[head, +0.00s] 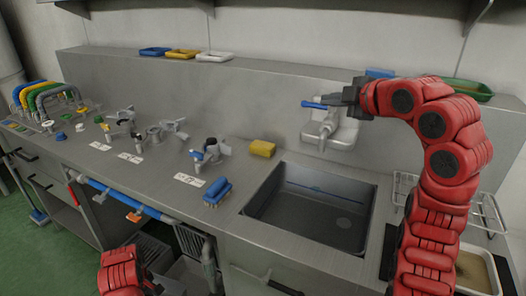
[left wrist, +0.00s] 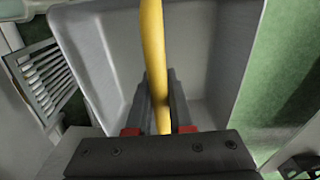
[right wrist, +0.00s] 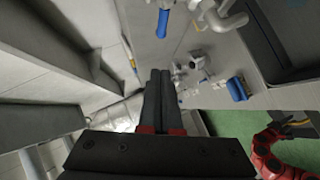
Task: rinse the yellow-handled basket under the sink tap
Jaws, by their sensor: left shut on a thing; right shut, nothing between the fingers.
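The tap (head: 326,130) stands on the wall above the dark sink basin (head: 300,240), with a blue lever (head: 313,104) on top. My right gripper (head: 338,99) is shut and empty close to the lever's right end; I cannot tell if they touch. In the right wrist view its closed fingers (right wrist: 160,72) point towards a blue lever (right wrist: 163,22). My left gripper (left wrist: 160,80) is shut on the yellow handle (left wrist: 152,35). A light grey tub-like shape (left wrist: 95,50) lies beyond the handle; I cannot tell if it is the basket's body. The head view does not show the left gripper.
A yellow sponge (head: 262,148) and a blue brush (head: 217,191) lie on the counter left of the sink. Valves (head: 205,153) and labels stand further left. A wire rack (head: 488,215) is right of the sink, partly behind my right arm. The basin looks empty.

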